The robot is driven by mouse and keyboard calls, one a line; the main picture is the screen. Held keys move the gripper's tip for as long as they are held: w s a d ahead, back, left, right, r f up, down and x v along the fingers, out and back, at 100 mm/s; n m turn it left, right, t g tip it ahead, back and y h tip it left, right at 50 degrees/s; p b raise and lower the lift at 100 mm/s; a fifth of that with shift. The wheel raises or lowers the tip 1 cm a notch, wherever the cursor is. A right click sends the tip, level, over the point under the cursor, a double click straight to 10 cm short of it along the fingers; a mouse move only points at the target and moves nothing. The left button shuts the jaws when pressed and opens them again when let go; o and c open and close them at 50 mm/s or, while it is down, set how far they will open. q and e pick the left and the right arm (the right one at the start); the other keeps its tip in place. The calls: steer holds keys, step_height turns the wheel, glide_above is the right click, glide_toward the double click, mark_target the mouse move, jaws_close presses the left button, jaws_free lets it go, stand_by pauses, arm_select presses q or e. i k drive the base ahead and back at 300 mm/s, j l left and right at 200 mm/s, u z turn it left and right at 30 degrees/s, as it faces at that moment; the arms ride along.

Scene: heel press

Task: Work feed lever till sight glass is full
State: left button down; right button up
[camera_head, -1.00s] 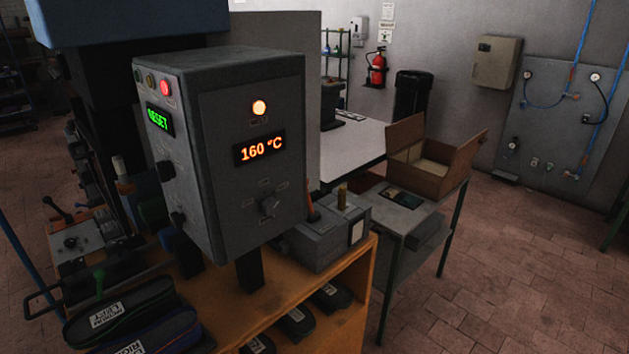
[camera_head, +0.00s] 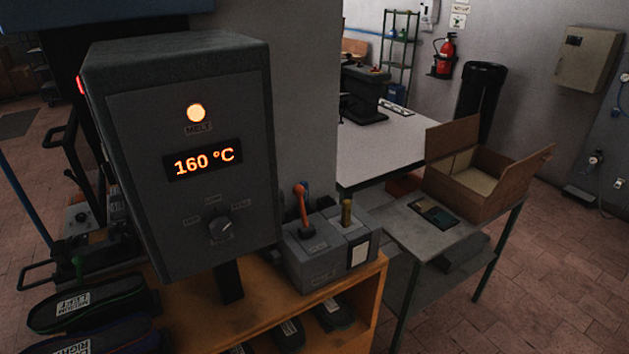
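A grey box (camera_head: 318,270) sits on the wooden bench to the right of the control cabinet. A lever (camera_head: 301,205) with an orange-red handle stands up from its left part. A brass-coloured upright piece (camera_head: 346,213) stands on its right part. A small pale panel (camera_head: 359,253) on its front right may be the sight glass; its fill level is too small to tell. Neither of my grippers is in view.
The control cabinet (camera_head: 190,120) shows 160 °C, a lit MELT lamp and a knob. Shoe-shaped pieces (camera_head: 85,303) lie at lower left on the wooden bench (camera_head: 262,311). An open cardboard box (camera_head: 480,190) stands on a grey table (camera_head: 400,226) at right. Floor is free at lower right.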

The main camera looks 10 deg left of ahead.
mark_target(297, 190)
steer(key=i+l+u, duration=0.3)
steer(key=l, duration=0.65)
steer(key=i+l+u, duration=0.35)
steer(key=l, duration=0.75)
steer(key=i+l+u, duration=0.3)
steer(key=l, duration=0.8)
steer(key=l+u, duration=0.35)
steer(key=l, duration=0.75)
steer(key=l+u, duration=0.15)
steer(key=l, duration=1.2)
steer(key=k, duration=0.05)
